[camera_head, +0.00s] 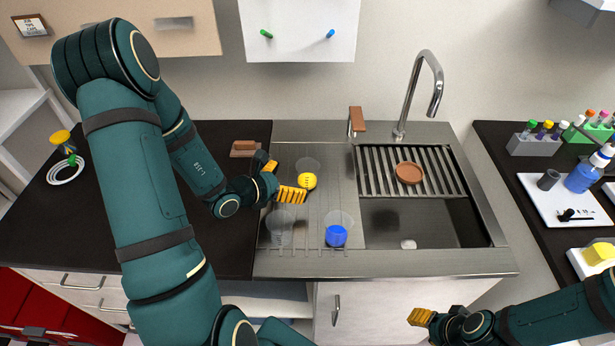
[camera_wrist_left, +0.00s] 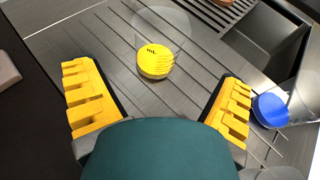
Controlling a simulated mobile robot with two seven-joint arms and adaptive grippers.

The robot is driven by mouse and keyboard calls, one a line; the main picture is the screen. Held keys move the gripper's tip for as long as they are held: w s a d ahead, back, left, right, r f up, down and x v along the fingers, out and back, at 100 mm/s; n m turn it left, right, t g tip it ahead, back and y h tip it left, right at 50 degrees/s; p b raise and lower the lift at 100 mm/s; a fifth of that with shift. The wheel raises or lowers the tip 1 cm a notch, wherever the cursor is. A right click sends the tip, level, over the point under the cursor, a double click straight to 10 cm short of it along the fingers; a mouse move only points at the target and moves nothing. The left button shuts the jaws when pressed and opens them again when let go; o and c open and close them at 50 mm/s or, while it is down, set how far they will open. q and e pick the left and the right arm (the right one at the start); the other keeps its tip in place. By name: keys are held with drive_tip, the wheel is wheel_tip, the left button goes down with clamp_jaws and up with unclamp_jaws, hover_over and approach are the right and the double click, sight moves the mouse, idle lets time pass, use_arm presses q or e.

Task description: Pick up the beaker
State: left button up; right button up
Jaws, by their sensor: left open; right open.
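A clear beaker with yellow contents (camera_head: 307,180) stands on the ribbed steel drainboard (camera_head: 345,190) left of the sink. It also shows in the left wrist view (camera_wrist_left: 154,62), ahead of and between the spread fingers. My left gripper (camera_head: 283,180) is open and empty just left of this beaker, with its fingers pointing toward it. A beaker with blue contents (camera_head: 337,234) stands nearer the front; it also shows at the right of the left wrist view (camera_wrist_left: 271,109). An empty-looking clear beaker (camera_head: 280,230) stands left of it. My right gripper (camera_head: 421,317) is open and low, in front of the counter.
The sink (camera_head: 420,222) has a slatted rack (camera_head: 440,172) bearing a brown dish (camera_head: 409,173) and a tall tap (camera_head: 432,85) behind. A brown block (camera_head: 243,148) lies on the dark left counter. Tube racks (camera_head: 533,143) and a blue bottle (camera_head: 582,177) stand at the right.

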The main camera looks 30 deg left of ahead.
sight(299, 176)
use_arm(q)
drive_tip(key=shift+x, duration=3.1)
drive_tip(key=shift+w+a+r, duration=0.1)
drive_tip(key=shift+a+r, duration=0.05)
drive_tip(key=shift+a, duration=0.05)
drive_tip(key=c, duration=1.3)
